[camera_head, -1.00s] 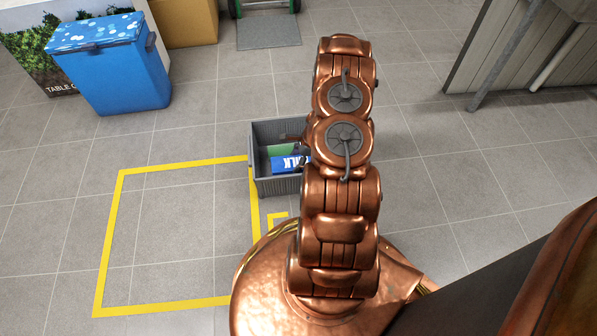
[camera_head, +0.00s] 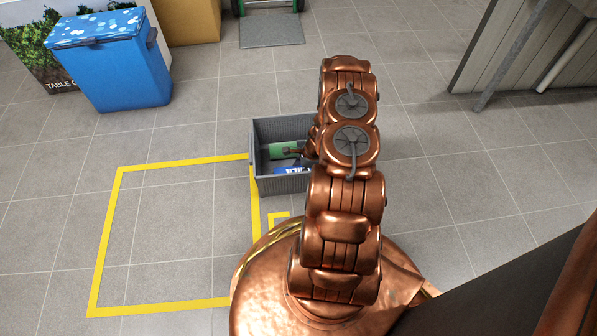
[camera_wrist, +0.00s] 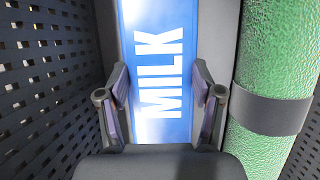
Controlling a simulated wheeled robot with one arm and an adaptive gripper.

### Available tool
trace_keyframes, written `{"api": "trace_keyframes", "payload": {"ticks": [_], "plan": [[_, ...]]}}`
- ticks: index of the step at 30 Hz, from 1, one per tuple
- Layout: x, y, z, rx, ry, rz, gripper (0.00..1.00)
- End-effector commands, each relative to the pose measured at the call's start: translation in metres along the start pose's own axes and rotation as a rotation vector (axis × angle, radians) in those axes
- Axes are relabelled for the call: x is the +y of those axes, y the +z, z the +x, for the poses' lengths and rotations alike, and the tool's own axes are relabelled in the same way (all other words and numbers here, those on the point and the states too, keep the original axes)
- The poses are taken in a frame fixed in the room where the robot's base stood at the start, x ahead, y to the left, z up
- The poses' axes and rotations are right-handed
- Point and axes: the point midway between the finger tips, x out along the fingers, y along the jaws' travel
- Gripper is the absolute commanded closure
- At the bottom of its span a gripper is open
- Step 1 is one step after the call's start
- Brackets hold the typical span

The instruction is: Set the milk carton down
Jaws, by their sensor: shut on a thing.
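The milk carton (camera_head: 294,171) is blue with white lettering and lies inside a grey crate (camera_head: 282,186), close to its near wall, which hides part of it. In the wrist view the carton (camera_wrist: 158,35) shows its blue face with the word MILK between the two fingers of my gripper (camera_wrist: 160,105). My gripper is shut on the carton, one finger on each side. In the head view my arm hides most of the gripper and the crate's right side. I cannot tell whether the carton rests on the crate floor.
A green cylinder with a grey band (camera_wrist: 270,105) lies right beside the carton in the crate. The crate's perforated wall (camera_wrist: 40,80) is close on the left. Yellow floor tape (camera_head: 180,163) marks a square left of the crate. A blue cooler (camera_head: 118,75) stands farther back.

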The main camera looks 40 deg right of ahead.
Motion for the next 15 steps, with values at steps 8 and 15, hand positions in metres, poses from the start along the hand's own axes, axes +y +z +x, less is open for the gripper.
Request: {"api": "trace_keyframes", "payload": {"ticks": [8, 15], "plan": [[0.0002, -0.0005, 0.0021, 0.000, 0.001, -0.001, 0.15], [0.0003, -0.0006, 0.0021, 0.000, 0.001, 0.000, 0.09]]}}
